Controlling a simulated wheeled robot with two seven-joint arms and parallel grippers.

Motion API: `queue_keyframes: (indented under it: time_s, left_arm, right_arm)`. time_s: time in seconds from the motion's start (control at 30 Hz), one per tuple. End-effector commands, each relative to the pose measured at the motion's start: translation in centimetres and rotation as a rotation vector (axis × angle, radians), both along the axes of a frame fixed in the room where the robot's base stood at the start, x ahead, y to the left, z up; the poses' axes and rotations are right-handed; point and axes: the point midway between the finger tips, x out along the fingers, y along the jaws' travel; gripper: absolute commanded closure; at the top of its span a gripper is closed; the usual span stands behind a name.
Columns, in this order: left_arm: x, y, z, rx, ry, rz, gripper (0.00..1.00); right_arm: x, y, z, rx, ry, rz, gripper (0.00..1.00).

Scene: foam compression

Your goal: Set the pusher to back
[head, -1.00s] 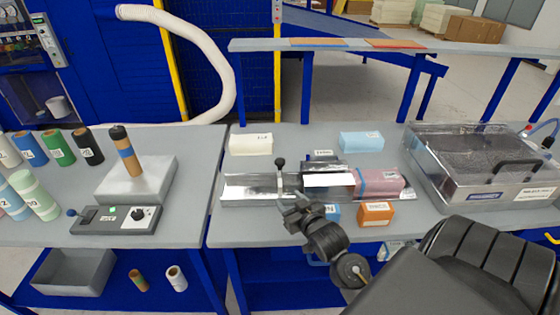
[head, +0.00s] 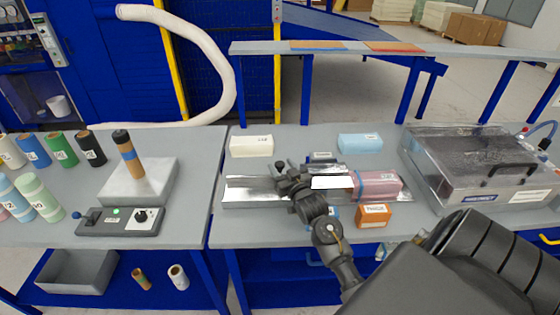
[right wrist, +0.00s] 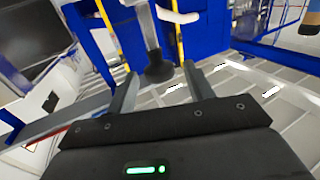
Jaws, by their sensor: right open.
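The pusher is a small upright handle with a dark knob (head: 279,166) on the long metal trough (head: 245,190) on the right-hand table. A pink foam block (head: 380,184) lies at the trough's right end, beyond a bright metal cover (head: 330,182). My right gripper (head: 290,176) is at the handle and partly covers it in the head view. In the right wrist view my right gripper (right wrist: 160,88) is open. The handle's dark knob (right wrist: 158,70) shows between its fingers, apart from both. Contact cannot be told. My left gripper is out of view.
A cream block (head: 251,146) and a blue block (head: 360,143) lie behind the trough. An orange block (head: 374,215) lies in front. A clear-lidded box (head: 470,165) stands at the right. The left table holds several foam rolls and a control box (head: 118,221).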

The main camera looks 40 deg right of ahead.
Motion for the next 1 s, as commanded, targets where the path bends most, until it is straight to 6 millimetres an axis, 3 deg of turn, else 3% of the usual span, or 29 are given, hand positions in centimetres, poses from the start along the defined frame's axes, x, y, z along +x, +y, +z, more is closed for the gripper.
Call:
queue_keyframes:
  time_s: [0.2, 0.5, 0.9, 1.0]
  left_arm:
    - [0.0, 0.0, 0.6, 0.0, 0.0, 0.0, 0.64]
    - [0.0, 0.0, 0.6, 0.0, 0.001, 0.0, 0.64]
    - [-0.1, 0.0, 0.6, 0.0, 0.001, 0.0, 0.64]
    - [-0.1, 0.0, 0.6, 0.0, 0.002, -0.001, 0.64]
  right_arm:
    - [1.8, -0.4, 0.1, -0.001, 0.0, 0.001, 0.47]
    - [2.0, -0.5, -0.1, -0.001, 0.001, 0.0, 0.47]
    - [1.9, -0.5, -0.1, -0.001, 0.001, 0.0, 0.99]
    - [1.9, -0.5, -0.1, -0.001, 0.001, 0.0, 1.0]
